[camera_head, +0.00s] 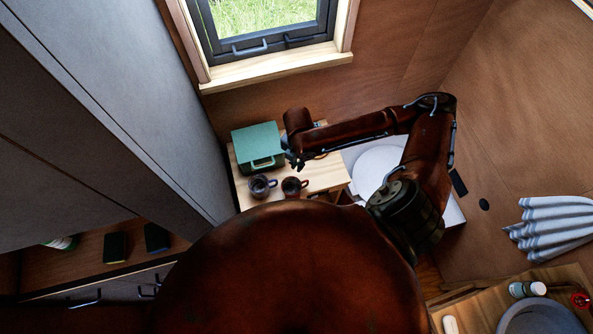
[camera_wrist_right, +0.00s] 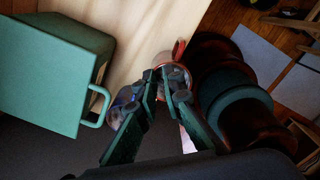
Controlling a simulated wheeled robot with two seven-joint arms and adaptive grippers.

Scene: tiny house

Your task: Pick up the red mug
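The red mug (camera_head: 292,187) stands on a light wooden table, with its red handle to the right in the head view. In the right wrist view the red mug (camera_wrist_right: 175,57) lies just beyond the fingertips, which partly cover it. My right gripper (camera_head: 297,163) is above the table, just behind the mug in the head view. In the right wrist view the gripper (camera_wrist_right: 162,78) shows a gap between its fingertips and holds nothing. I cannot tell whether it touches the mug. My left gripper is not in view.
A dark mug with a blue handle (camera_head: 261,187) stands left of the red one. A green box with a handle (camera_head: 257,143) is behind it on the table (camera_head: 323,174). A tall grey cabinet (camera_head: 140,95) bounds the left; a white round-topped object (camera_head: 375,168) is to the right.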

